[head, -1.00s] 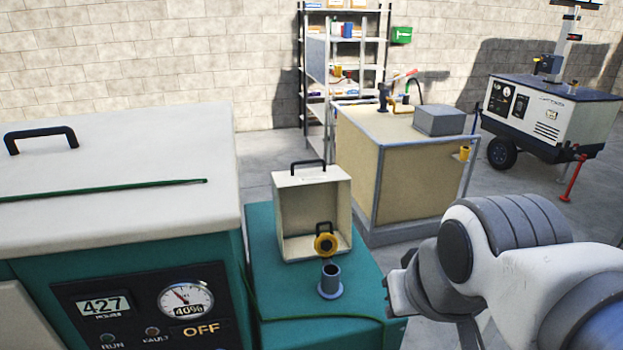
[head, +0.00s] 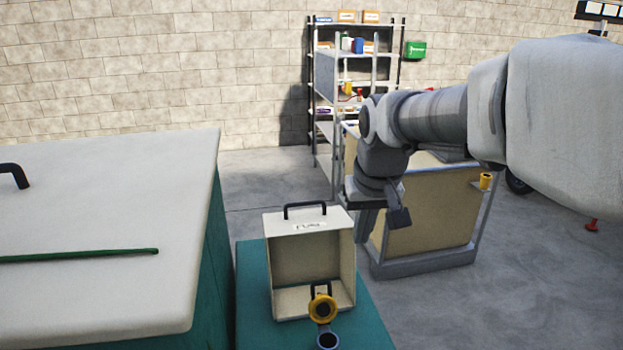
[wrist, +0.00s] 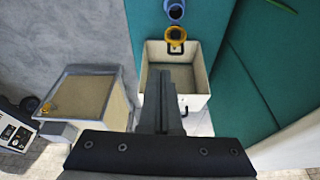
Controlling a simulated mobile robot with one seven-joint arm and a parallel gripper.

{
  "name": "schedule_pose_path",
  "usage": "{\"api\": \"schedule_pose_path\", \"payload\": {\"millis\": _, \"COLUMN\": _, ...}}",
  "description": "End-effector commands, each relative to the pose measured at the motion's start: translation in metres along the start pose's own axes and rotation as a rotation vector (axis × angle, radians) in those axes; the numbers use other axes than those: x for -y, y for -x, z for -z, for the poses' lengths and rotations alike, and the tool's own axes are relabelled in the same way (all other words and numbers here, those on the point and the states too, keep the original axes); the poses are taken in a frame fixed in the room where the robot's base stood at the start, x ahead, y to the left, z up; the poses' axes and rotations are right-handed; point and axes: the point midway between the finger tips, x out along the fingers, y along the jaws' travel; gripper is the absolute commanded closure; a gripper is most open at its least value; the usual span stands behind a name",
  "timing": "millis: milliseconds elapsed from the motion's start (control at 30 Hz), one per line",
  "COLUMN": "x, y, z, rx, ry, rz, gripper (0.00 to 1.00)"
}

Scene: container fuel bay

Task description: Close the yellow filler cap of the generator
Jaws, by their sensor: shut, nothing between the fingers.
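The yellow filler cap (head: 323,308) stands swung open on the far side of the grey filler neck (head: 328,341), whose mouth shows uncovered at the bottom of the head view. In the wrist view the cap (wrist: 175,36) and neck (wrist: 176,10) are near the top, beyond my fingers. The neck sits on the teal generator (head: 252,290), in front of an open-sided cream box (head: 338,222) with a black handle. My gripper (head: 383,225) is shut and empty, to the right of the box in the head view. In the wrist view my fingers (wrist: 172,75) overlap the box.
A large white-topped teal housing (head: 110,230) with a green rod (head: 80,255) fills the left. A beige tank (head: 430,215) with a grey frame stands behind my gripper. Shelving (head: 328,155) stands by the brick wall.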

Motion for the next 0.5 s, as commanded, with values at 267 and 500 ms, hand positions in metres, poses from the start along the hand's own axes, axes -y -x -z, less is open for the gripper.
{"api": "schedule_pose_path", "payload": {"millis": 267, "x": 0.026, "y": -0.072, "z": 0.064, "rx": 0.080, "ry": 0.044, "rz": 0.011, "gripper": 1.00}}
{"api": "schedule_pose_path", "payload": {"millis": 500, "x": 0.049, "y": -0.135, "z": 0.097, "rx": 0.135, "ry": 0.074, "rz": 0.016, "gripper": 1.00}}
